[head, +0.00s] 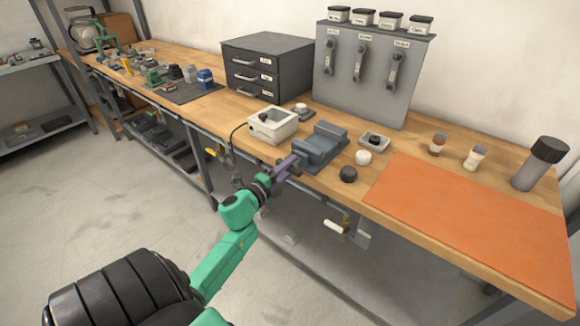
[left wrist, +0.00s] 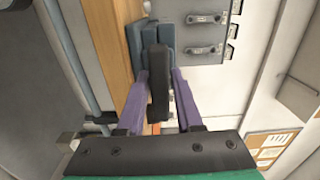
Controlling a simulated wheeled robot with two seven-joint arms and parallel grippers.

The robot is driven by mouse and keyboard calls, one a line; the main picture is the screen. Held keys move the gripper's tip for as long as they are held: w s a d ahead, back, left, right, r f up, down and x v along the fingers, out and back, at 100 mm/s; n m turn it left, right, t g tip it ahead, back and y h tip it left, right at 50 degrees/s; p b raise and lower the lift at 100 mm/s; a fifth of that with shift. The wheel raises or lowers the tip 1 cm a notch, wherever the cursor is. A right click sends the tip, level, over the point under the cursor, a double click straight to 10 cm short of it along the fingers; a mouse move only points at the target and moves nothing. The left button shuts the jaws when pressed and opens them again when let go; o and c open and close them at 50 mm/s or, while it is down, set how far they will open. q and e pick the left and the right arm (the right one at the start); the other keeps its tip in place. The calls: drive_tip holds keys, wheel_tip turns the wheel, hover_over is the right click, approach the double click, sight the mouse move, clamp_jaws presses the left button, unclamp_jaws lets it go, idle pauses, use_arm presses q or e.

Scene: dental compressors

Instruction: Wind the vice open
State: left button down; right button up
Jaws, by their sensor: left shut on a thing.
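The blue-grey vice (head: 318,146) is mounted at the front edge of the wooden bench. My left gripper (head: 288,164) reaches it from the front, with its purple fingers at the vice's near end. In the left wrist view, the vice body (left wrist: 150,36) lies beyond the fingers. A dark bar-shaped handle (left wrist: 158,88) stands between the two purple fingers (left wrist: 161,80), and the gripper is shut on it. The gap between the vice jaws is hard to judge. My right gripper is not in view.
A white box (head: 272,124) stands left of the vice. An orange mat (head: 475,225) covers the bench's right end, bare. A drawer cabinet (head: 265,66) and a grey panel (head: 370,75) stand behind.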

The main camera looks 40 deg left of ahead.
use_arm(q)
drive_tip(key=c, duration=0.7)
unclamp_jaws()
drive_tip(key=shift+s, duration=0.1)
drive_tip(key=s+b, duration=0.2)
drive_tip(key=s, duration=1.2)
drive_tip(key=shift+s+d, duration=0.15)
drive_tip(key=shift+s, duration=0.05)
drive_tip(key=s+d+f+n+g+y, duration=0.15)
drive_tip(key=f+n+g, duration=0.3)
drive_tip(key=f, duration=1.05)
drive_tip(key=s+d+f+n+g, duration=0.1)
drive_tip(key=s+f+n+g, duration=0.35)
drive_tip(key=f, duration=1.05)
drive_tip(key=s+d+f+n+g, duration=0.2)
drive_tip(key=s+d+f, duration=0.1)
drive_tip(key=s+f, duration=0.3)
drive_tip(key=s+d+f+n+g+h, duration=0.1)
drive_tip(key=s+d+f+n+g, duration=0.1)
drive_tip(key=s+f, duration=0.5)
drive_tip(key=s+d+f+n+g+h+p, duration=0.1)
drive_tip(key=s+d+f+n+g, duration=0.1)
drive_tip(key=s+d+f+g, duration=0.2)
drive_tip(key=shift+s+d+f, duration=0.35)
drive_tip(key=shift+s+f, duration=0.35)
drive_tip(key=shift+f, duration=0.2)
drive_tip(key=shift+s+d+f, duration=0.3)
drive_tip(key=shift+s+f, duration=0.4)
drive_tip(key=shift+f, duration=0.15)
